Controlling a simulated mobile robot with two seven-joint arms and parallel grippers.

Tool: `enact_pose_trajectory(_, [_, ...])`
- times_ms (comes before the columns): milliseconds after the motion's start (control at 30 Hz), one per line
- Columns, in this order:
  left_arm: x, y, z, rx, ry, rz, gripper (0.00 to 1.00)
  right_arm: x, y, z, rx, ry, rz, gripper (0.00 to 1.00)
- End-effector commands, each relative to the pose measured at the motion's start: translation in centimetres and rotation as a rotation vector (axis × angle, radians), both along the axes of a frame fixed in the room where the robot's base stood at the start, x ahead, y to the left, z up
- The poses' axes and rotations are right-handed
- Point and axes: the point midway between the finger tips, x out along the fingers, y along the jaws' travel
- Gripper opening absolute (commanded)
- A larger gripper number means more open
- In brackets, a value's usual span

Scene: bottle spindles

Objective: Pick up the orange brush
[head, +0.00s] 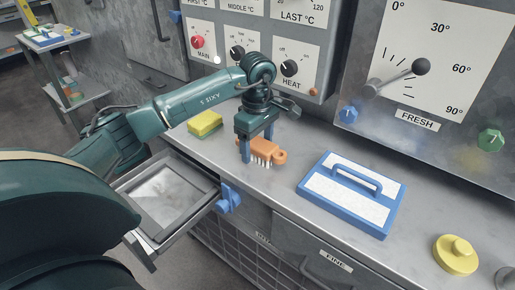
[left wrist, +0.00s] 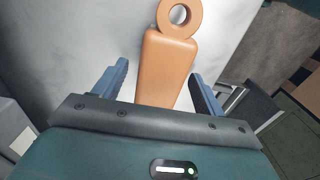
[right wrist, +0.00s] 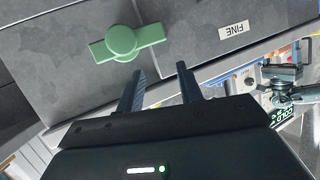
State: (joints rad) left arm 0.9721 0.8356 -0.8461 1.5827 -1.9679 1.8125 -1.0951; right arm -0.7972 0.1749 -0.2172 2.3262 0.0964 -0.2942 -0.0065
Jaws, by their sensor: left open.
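The orange brush (head: 264,151) lies on the metal counter, with white bristles down and a ring-shaped handle end pointing right. My left gripper (head: 256,158) is lowered over it from above, with its fingers open on either side of the brush body. In the left wrist view the orange brush (left wrist: 168,62) sits between the two blue fingers (left wrist: 158,85), with gaps on both sides. My right gripper (right wrist: 158,82) shows only in the right wrist view; its fingers are apart with nothing between them.
A yellow-green sponge (head: 205,124) lies left of the brush. A blue-and-white float (head: 350,193) lies to the right, and a yellow knobbed piece (head: 455,254) farther right. An open drawer (head: 168,190) juts out in front. A green knob (right wrist: 123,43) is ahead of my right gripper.

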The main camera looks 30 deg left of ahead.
Motion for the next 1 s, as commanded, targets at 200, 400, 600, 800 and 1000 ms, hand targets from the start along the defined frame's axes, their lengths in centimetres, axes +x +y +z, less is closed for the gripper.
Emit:
enact_pose_trajectory(200, [0.0, 0.0, 0.0, 0.0, 0.0, 0.0, 0.59, 0.0, 0.0, 0.1, 0.0, -0.002, 0.0, 0.36])
enact_pose_trajectory(400, [0.0, 0.0, 0.1, 0.0, 0.0, 0.0, 0.42, 0.1, 0.0, 0.1, 0.0, -0.003, 0.0, 0.36])
enact_pose_trajectory(600, [0.0, 0.0, 0.1, 0.0, 0.0, 0.0, 0.26, 0.1, 0.0, 0.2, 0.001, -0.006, 0.0, 0.36])
enact_pose_trajectory(800, [0.0, 0.0, 0.1, 0.0, -0.001, 0.0, 0.21, 0.2, 0.0, 0.2, 0.001, -0.007, -0.001, 0.36])
enact_pose_trajectory(1000, [0.1, 0.0, 1.2, -0.001, -0.004, 0.0, 0.21, 0.2, 0.0, 0.3, 0.001, -0.007, -0.001, 0.36])
